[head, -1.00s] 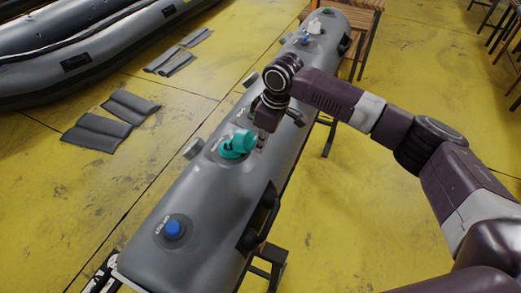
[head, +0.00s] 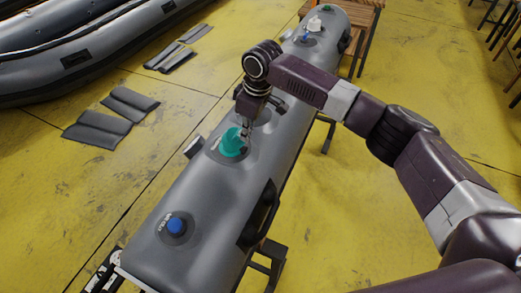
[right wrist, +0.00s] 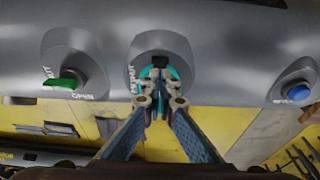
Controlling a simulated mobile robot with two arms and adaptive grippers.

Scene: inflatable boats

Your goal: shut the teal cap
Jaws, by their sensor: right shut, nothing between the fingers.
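The teal cap (head: 231,143) is on a round valve patch on top of the grey inflatable tube (head: 190,215). My right gripper (head: 246,133) is shut and empty, with its fingertips at the cap's far right side, touching or very close to it. In the right wrist view, the closed fingertips (right wrist: 160,78) cover much of the teal cap (right wrist: 147,72), so I cannot tell whether it is fully seated. My left gripper is not in view.
A blue cap (head: 175,226) sits on the tube's near end. A green-topped valve (right wrist: 62,82) shows left in the wrist view. A black handle (head: 262,212) sticks out on the tube's right side. A large grey boat (head: 90,45) lies at upper left.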

